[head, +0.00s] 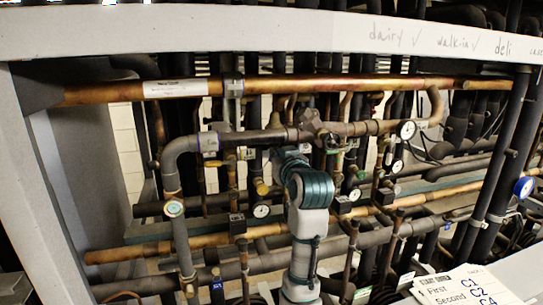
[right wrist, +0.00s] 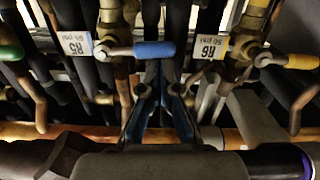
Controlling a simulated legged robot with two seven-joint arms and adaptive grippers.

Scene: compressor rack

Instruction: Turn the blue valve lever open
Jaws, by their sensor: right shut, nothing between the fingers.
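The blue valve lever (right wrist: 155,49) lies level across the upper middle of the right wrist view, reaching right from a brass valve (right wrist: 115,45). My right gripper (right wrist: 161,68) is shut and empty. Its dark fingertips meet just below the lever's blue sleeve in the picture; I cannot tell whether they touch it. In the head view my right gripper (head: 281,154) is mostly hidden by its own teal and grey wrist, among the pipes at the middle. I cannot make out the blue lever there. My left gripper is not in view.
White tags reading R5 (right wrist: 76,43) and R6 (right wrist: 208,47) hang beside the valves. A second brass valve (right wrist: 245,45) stands to the right. Copper pipes (head: 320,88), dark pipes and gauges (head: 261,211) crowd around my arm. A pale rack beam (head: 250,30) crosses above.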

